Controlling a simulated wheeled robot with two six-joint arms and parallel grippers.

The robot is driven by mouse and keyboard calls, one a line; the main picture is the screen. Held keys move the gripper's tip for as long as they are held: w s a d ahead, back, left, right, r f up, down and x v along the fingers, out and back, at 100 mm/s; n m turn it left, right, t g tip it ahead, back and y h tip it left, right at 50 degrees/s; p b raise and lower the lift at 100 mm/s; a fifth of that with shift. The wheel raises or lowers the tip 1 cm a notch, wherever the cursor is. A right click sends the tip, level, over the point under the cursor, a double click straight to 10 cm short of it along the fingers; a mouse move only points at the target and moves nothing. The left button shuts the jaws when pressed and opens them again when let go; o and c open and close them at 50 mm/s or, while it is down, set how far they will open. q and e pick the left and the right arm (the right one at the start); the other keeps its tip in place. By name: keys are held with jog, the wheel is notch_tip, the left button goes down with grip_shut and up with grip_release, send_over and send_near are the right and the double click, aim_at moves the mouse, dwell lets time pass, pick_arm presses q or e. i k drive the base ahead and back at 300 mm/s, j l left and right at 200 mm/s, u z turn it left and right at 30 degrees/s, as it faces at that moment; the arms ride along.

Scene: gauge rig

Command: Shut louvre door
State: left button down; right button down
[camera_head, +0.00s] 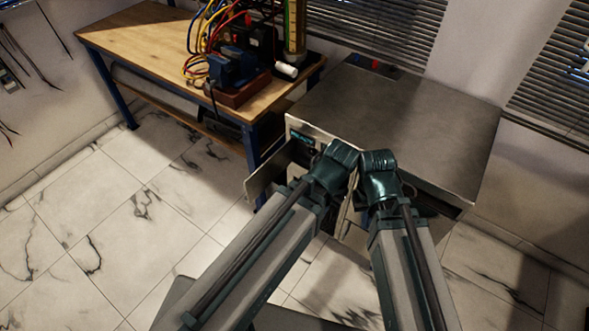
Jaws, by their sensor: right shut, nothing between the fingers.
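A grey-topped cabinet (400,115) stands ahead of me, with its front facing me. A flat grey panel (267,171) stands out from the left of its front, apparently an open door. A narrow pale panel (346,212) shows nearly edge-on between my arms. No slats show, so I cannot tell which one is the louvre door. My right gripper (377,163) is at the cabinet's front edge, shut and empty. Whether it touches a panel cannot be seen. My left wrist is just left of it, and its fingers are hidden.
A wooden workbench (145,35) with blue legs stands at the back left, carrying cables and electrical devices (235,70). Window blinds (375,22) hang behind. The marble-tiled floor (110,220) at the left is clear. My arms hide much of the cabinet front.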

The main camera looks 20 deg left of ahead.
aim_at(267, 173)
jog(key=i+j+z, duration=0.1)
jog(key=j+z, duration=0.15)
jog(key=z, duration=0.15)
jog(key=j+z, duration=0.35)
jog(key=i+j+z, duration=0.1)
jog(key=j+z, duration=0.15)
jog(key=z, duration=0.15)
jog(key=j+z, duration=0.1)
jog(key=j, duration=0.45)
jog(key=j+z, duration=0.1)
jog(key=j, duration=0.45)
jog(key=k+j+z, duration=0.1)
jog(key=j, duration=0.45)
jog(key=k+j+z, duration=0.1)
jog(key=j, duration=0.45)
jog(key=k+j+z, duration=0.1)
jog(key=j, duration=0.45)
jog(key=k+j+z, duration=0.2)
jog(key=k, duration=0.9)
jog(key=l, duration=0.1)
